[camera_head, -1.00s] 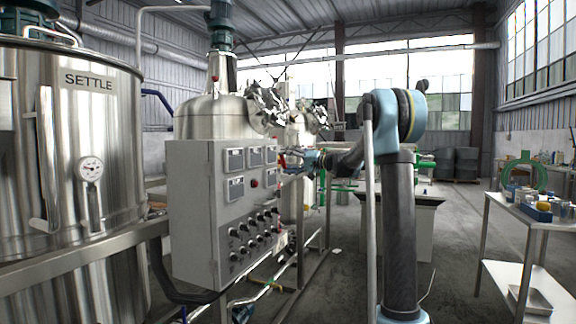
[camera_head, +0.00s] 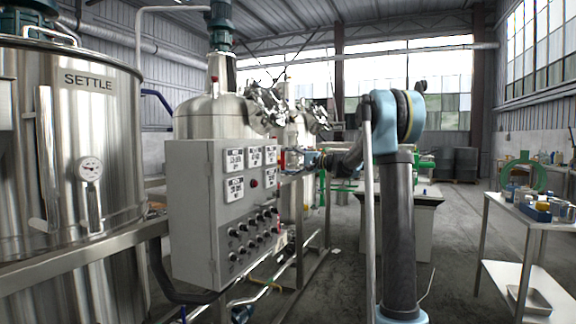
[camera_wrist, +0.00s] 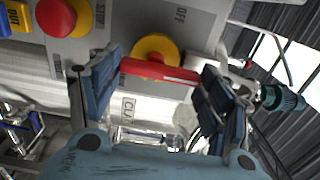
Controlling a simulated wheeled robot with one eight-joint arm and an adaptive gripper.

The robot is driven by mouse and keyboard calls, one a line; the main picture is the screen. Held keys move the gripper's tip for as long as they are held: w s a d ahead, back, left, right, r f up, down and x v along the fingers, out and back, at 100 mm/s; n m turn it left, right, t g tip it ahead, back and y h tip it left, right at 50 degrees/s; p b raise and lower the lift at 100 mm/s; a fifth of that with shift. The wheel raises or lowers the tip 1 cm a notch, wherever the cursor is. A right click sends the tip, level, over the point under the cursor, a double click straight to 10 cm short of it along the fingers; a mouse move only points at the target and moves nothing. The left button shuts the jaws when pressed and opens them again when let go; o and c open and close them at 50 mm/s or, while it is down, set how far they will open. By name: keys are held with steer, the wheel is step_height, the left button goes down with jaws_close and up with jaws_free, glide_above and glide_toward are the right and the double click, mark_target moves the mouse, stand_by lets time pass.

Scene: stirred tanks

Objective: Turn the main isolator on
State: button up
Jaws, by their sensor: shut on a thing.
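The main isolator shows in the wrist view as a red bar handle (camera_wrist: 150,71) on a yellow round base (camera_wrist: 155,46), on a grey panel. An OFF label (camera_wrist: 181,14) is on the panel beyond it. My gripper (camera_wrist: 158,92) has one blue-grey finger at each end of the red handle and is shut on it. The handle lies roughly across the picture between the fingers. In the head view my gripper (camera_head: 304,160) is at the right side of the grey control cabinet (camera_head: 190,240), and only a little red of the handle shows there.
A red stop button (camera_wrist: 55,17) on yellow sits beside the isolator on the same panel. The cabinet front has lit white displays (camera_head: 234,160) and several black knobs (camera_head: 240,250). The SETTLE tank (camera_head: 100,150) stands at the left, a table with bottles (camera_head: 530,205) at the right.

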steer(key=shift+d+f, duration=0.1)
steer(key=o, duration=1)
steer(key=shift+o, duration=0.2)
steer(key=v, duration=1.2)
steer(key=shift+w, duration=0.1)
